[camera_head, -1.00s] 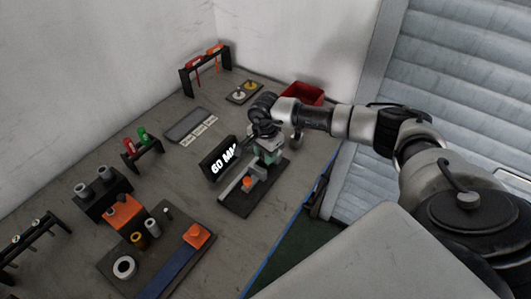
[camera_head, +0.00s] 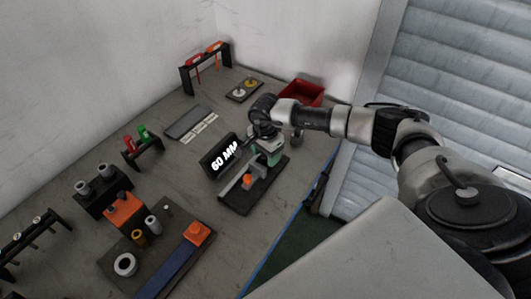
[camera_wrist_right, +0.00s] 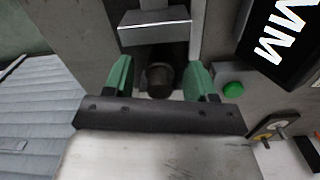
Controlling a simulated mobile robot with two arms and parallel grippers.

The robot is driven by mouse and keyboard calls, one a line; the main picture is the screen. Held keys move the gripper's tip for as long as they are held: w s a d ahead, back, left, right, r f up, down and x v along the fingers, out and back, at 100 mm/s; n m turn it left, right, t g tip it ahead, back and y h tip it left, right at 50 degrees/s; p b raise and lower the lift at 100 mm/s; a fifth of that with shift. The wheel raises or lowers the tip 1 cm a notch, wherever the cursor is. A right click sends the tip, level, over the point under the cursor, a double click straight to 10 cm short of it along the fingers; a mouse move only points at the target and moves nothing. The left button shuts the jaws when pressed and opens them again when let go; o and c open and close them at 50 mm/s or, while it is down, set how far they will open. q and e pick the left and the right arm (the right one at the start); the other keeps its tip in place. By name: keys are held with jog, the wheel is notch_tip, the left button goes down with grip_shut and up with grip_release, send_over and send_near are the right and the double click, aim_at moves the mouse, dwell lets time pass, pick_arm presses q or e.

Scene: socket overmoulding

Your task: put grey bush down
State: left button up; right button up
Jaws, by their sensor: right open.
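A dark grey round piece (camera_wrist_right: 160,80), which looks like the grey bush, sits between my right gripper's (camera_wrist_right: 163,78) two green fingertips in the right wrist view. The fingers are open, with a gap on each side of it. In the head view my right gripper (camera_head: 272,156) is over the measuring station (camera_head: 240,203), beside the display (camera_head: 219,158) reading 60 MM. The bush is hidden there by my gripper. A metal block (camera_wrist_right: 155,25) is just beyond the bush in the wrist view. My left gripper is not in view.
Other grey bushes stand on a black holder (camera_head: 104,194) at the left. A red bin (camera_head: 302,94) is behind my wrist. A green button (camera_wrist_right: 234,90) lies close to the right fingertip. The bench centre is fairly clear.

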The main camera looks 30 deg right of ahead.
jog(key=shift+w+r+b, duration=0.1)
jog(key=shift+r+b, duration=0.2)
jog(key=shift+r, duration=0.2)
notch_tip(320, 180, up, 11)
jog(key=b, duration=0.2)
